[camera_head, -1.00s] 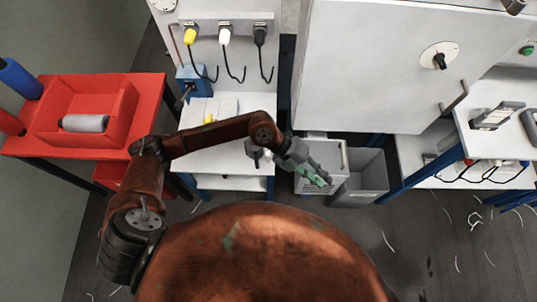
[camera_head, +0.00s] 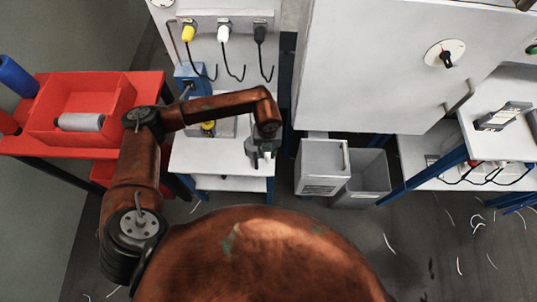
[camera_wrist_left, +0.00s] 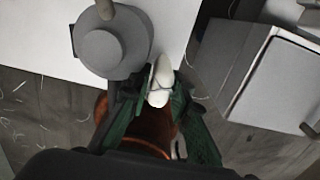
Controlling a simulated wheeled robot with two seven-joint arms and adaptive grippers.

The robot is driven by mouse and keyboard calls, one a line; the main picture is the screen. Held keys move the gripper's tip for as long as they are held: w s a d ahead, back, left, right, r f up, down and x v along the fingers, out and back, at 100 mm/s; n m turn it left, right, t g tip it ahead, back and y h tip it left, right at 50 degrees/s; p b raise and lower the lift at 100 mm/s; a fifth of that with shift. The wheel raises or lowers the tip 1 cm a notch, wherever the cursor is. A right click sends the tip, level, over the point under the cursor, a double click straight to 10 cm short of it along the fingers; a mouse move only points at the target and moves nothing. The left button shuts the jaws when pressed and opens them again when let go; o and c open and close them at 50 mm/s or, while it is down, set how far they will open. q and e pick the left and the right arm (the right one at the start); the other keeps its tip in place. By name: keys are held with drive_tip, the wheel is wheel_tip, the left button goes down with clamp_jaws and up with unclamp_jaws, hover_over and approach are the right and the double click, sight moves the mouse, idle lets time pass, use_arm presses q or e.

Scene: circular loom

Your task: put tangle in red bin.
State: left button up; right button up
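A small white thread clump (camera_head: 477,226), possibly the tangle, lies on the dark floor at the right in the head view. A red open bin (camera_head: 120,92) stands on a red table at the left, with a grey roll (camera_head: 80,122) inside. Another red container shows under that table (camera_head: 102,172). My left gripper (camera_head: 262,158) is over the front right of the white table. In the left wrist view its green fingers (camera_wrist_left: 165,125) are apart. A white rounded piece (camera_wrist_left: 160,80) shows between or beyond them, beside a grey round body (camera_wrist_left: 110,45); contact is unclear. My right gripper is out of view.
A light grey box (camera_head: 320,165) and a grey open bin (camera_head: 364,178) stand on the floor right of the white table (camera_head: 215,160). A large white cabinet (camera_head: 385,70) stands behind them. Loose white threads lie on the floor.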

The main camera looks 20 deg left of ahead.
use_arm(q)
wheel_tip(320, 180, down, 2)
drive_tip(key=shift+f, duration=0.15)
drive_tip(key=shift+c, duration=0.5)
clamp_jaws()
